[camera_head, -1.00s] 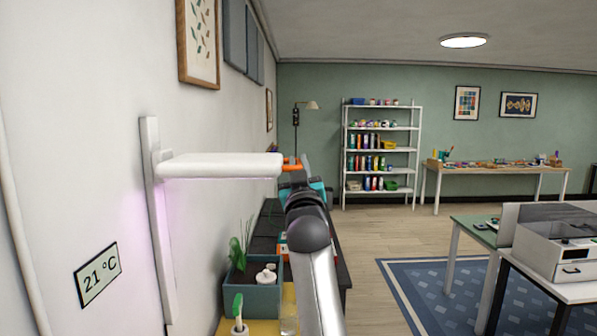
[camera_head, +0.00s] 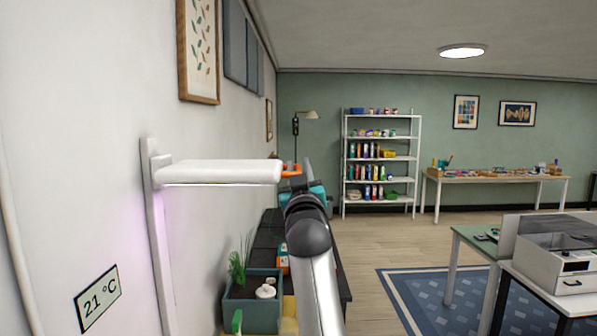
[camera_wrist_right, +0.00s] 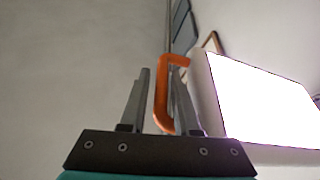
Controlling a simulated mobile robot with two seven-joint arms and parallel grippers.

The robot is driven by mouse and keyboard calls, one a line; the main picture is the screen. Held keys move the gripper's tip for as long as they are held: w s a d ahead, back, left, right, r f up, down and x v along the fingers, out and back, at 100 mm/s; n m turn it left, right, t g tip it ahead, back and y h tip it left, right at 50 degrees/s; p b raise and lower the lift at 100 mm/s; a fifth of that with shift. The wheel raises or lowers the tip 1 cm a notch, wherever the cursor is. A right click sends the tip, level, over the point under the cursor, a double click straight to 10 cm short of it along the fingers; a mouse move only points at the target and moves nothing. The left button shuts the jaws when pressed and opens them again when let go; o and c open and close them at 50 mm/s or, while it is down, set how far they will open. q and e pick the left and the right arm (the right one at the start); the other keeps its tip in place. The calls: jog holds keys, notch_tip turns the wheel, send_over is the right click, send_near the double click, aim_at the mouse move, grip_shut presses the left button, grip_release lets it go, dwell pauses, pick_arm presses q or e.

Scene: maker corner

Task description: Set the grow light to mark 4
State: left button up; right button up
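The grow light (camera_head: 220,172) is a white, flat horizontal bar on a white upright rail (camera_head: 160,235) on the left wall. It sits near the rail's top, with a pinkish glow below it. No mark numbers are readable on the rail. An orange handle (camera_head: 291,170) is at the light's free end. The lit panel (camera_wrist_right: 260,100) is right of the fingers. In the head view my right arm partly hides that gripper (camera_head: 300,175). My left gripper is not in view.
Below the light are a planter (camera_head: 252,308) with a green plant and a dark bench (camera_head: 335,275) along the wall. A temperature sign (camera_head: 97,298) hangs left of the rail.

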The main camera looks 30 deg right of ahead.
jog(key=shift+a+r, duration=0.1)
jog(key=shift+r, duration=0.1)
jog(key=shift+s+a+f, duration=0.15)
jog(key=shift+s+f, duration=0.15)
jog(key=b+v, duration=0.4)
jog(key=v, duration=1)
jog(key=shift+s, duration=0.3)
jog(key=shift+f, duration=0.1)
